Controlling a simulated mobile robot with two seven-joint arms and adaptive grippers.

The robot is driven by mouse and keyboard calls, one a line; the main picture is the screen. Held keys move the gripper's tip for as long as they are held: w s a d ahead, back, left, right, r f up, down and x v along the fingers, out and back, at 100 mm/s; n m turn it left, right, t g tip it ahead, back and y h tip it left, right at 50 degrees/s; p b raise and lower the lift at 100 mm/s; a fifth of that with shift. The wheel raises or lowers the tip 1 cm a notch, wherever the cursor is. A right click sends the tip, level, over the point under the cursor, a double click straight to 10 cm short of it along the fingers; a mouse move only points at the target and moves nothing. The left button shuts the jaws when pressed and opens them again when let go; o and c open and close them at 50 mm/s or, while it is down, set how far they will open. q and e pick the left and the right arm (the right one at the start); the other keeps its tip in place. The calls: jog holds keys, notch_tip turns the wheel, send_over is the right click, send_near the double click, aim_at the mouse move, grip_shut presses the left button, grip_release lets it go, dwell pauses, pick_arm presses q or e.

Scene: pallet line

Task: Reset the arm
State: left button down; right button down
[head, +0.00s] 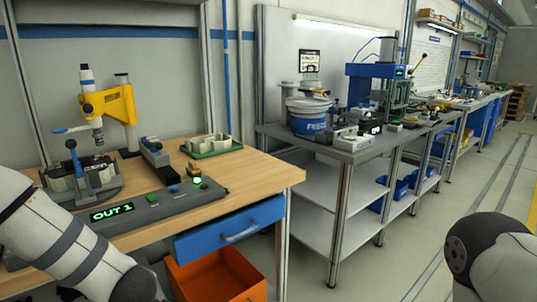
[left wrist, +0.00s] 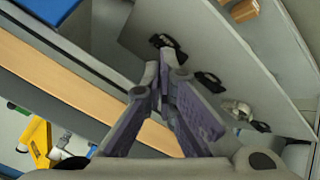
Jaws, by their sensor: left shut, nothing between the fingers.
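My left arm (head: 65,240) comes in at the lower left of the head view, in front of the wooden workbench (head: 255,172). Its gripper does not show there. In the left wrist view my left gripper (left wrist: 161,75) is shut and empty, with its purple-grey fingers in the middle of the picture. The bench's wooden edge and a grey shelf lie behind it in that view. A rounded part of my right arm (head: 490,258) shows at the lower right of the head view, and its gripper is out of view.
A blue drawer (head: 230,229) is under the top, and an orange bin (head: 225,275) sits below. A grey bench (head: 350,152) stands beyond. Floor at right is clear.

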pick_arm(q)
jog(key=s+d+f+m+g+h, duration=0.1)
jog(key=s+d+f+m+h, duration=0.1)
jog(key=s+f+m, duration=0.25)
jog(key=s+d+f+m+h, duration=0.1)
jog(key=s+d+f+m, duration=0.2)
jog(key=s+f, duration=0.3)
jog(key=s+d+f+m+g+h, duration=0.1)
jog(key=s+f+m+g, duration=0.1)
jog(key=s, duration=1.1)
jog(key=s+d+f+m+g+h, duration=0.1)
jog(key=s+f+m+g, duration=0.2)
jog(key=s, duration=1)
jog(key=m+g, duration=0.2)
jog(key=m, duration=0.1)
jog(key=shift+s+d+f+g+h, duration=0.2)
jog(key=shift+s+d+g+h, duration=0.1)
jog(key=shift+s+h, duration=0.1)
